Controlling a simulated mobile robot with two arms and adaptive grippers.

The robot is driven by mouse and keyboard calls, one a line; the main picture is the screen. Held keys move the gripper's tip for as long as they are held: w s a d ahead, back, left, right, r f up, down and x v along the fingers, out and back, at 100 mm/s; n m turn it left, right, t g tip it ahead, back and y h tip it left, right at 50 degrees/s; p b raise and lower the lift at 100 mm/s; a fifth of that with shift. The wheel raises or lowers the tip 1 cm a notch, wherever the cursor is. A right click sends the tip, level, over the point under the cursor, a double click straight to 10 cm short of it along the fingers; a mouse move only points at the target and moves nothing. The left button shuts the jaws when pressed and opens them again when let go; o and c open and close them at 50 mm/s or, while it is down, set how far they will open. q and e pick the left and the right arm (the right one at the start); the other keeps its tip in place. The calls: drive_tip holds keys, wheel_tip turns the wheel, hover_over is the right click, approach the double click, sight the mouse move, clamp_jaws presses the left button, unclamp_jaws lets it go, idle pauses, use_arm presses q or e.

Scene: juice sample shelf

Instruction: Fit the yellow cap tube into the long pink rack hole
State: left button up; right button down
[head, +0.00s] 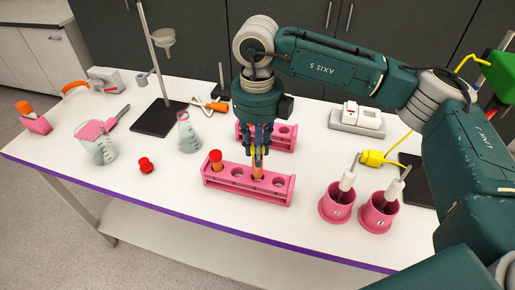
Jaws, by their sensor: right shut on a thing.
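My right gripper (258,148) points straight down over the long pink rack (238,193) near the front of the table. It is shut on the yellow cap tube (258,172), which stands upright with orange contents and is partly hidden by the fingers. The tube's lower end is at a hole between the middle and the right end of this rack; I cannot tell how deep it sits. A red cap tube (216,161) stands in the left end hole. Empty holes show on both sides of the yellow cap tube. My left gripper is not in view.
A second pink rack (286,137) stands just behind the gripper. Two pink cups (337,208) with white-handled tools stand at the right. A flask (188,136), a red stopper (146,164), a beaker (98,150) and a stand (160,118) are at the left.

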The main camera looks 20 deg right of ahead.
drive_tip(key=shift+f+b, duration=1.15)
drive_tip(key=shift+f, duration=0.1)
drive_tip(key=shift+b, duration=0.3)
drive_tip(key=shift+f+b, duration=1.35)
drive_tip(key=shift+f, duration=0.1)
idle(0.3)
drive_tip(key=c, duration=1.4)
unclamp_jaws()
drive_tip(key=shift+o, duration=0.2)
